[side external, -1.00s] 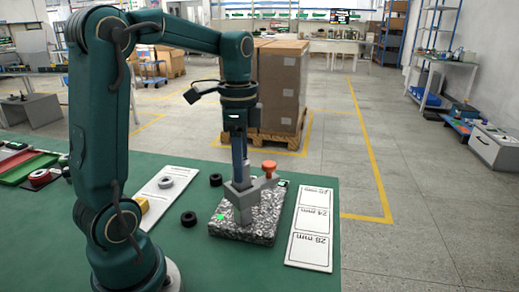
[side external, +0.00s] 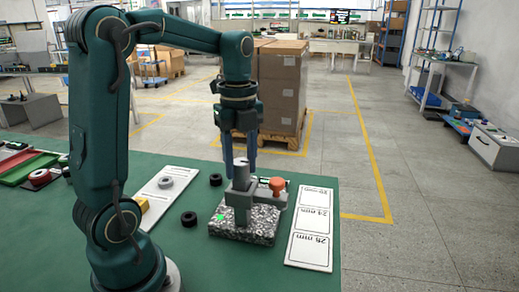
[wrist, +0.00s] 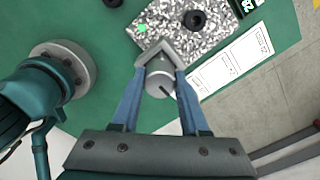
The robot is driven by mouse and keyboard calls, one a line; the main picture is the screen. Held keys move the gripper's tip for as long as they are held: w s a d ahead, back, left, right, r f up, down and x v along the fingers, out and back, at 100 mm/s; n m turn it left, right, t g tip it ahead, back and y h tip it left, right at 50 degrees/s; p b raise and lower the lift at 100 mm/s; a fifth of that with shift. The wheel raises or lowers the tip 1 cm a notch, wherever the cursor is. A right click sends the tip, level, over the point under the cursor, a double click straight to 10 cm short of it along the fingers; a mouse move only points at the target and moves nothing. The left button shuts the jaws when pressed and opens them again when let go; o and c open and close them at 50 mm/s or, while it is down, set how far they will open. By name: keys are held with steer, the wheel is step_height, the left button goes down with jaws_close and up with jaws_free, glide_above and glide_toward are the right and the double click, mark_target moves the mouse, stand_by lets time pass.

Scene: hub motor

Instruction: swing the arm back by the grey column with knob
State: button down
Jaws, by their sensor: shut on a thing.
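The grey column (side external: 241,205) stands on a speckled stone base (side external: 232,233). A grey arm (side external: 268,201) runs right from it to an orange knob (side external: 277,186). A silver cylinder (side external: 241,172) with a dark slot stands upright at the column's top. My gripper (side external: 241,178) points down with a blue finger on each side of that cylinder. In the wrist view, my gripper (wrist: 161,72) is shut on the silver cylinder (wrist: 159,80). A grey angled block (wrist: 162,53) lies just beyond it. The orange knob cannot be made out there.
A white board marked in millimetres (side external: 311,228) lies right of the base. Black rings (side external: 189,219) and a white strip (side external: 166,185) with a grey ring lie left. The wrist view shows a black round part (wrist: 195,20) on the base. Green table is clear between these.

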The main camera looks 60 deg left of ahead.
steer(key=m, duration=0.5)
steer(key=shift+m, duration=2.5)
steer(key=shift+c, duration=2)
jaws_free()
steer(key=shift+r, duration=0.15)
steer(key=shift+r, duration=2.45)
